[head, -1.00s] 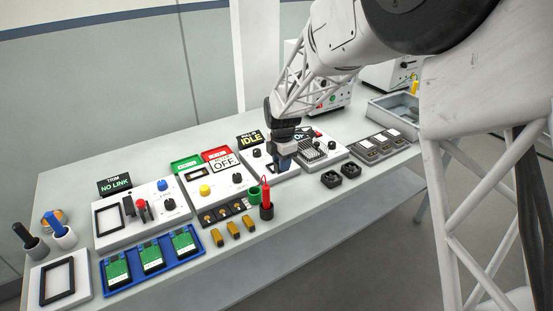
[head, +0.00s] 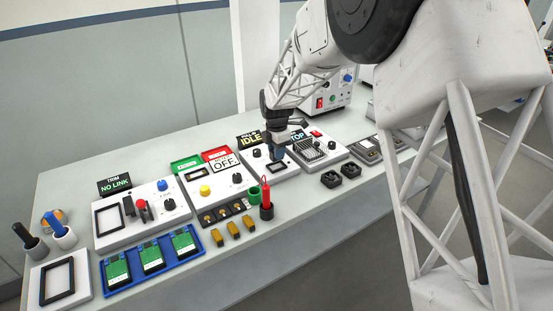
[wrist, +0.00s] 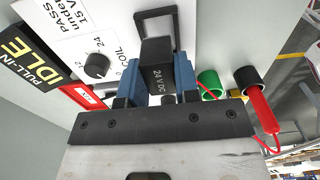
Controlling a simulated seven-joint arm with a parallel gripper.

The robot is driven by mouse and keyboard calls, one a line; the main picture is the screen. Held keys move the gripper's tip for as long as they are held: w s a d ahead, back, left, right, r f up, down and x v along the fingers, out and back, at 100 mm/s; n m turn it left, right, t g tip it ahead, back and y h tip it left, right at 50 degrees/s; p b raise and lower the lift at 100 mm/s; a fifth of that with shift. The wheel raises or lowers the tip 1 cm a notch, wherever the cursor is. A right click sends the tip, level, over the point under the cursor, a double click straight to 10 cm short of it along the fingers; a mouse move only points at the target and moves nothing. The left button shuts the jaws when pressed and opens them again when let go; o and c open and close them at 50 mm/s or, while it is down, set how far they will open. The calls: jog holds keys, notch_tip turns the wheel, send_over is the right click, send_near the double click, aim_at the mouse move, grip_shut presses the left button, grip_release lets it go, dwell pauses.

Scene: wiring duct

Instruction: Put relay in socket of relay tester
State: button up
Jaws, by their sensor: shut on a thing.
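My gripper (head: 278,153) is shut on the relay (wrist: 157,72), a black block marked 24 V DC, held between two blue fingers in the wrist view. The relay tester (wrist: 72,35) is a white panel with a COIL knob (wrist: 97,65) and a display reading PULL-IN IDLE (wrist: 25,55). Its socket (wrist: 155,18) is a black rectangular frame just beyond the relay. In the head view the socket (head: 285,169) lies beside and below the fingertips. The relay looks apart from the socket. Its underside is hidden, and the relay is hard to make out in the head view.
A red probe in a black holder (head: 266,212) and a green cup (head: 254,196) stand in front of the tester. A panel marked OFF (head: 223,162) is at left. A panel with a ribbed block (head: 318,150) is at right.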

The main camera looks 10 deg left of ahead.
jog(key=shift+f, duration=1.75)
jog(key=shift+f, duration=0.1)
jog(key=o, duration=0.9)
notch_tip(320, 180, up, 12)
jog(key=shift+r, duration=0.1)
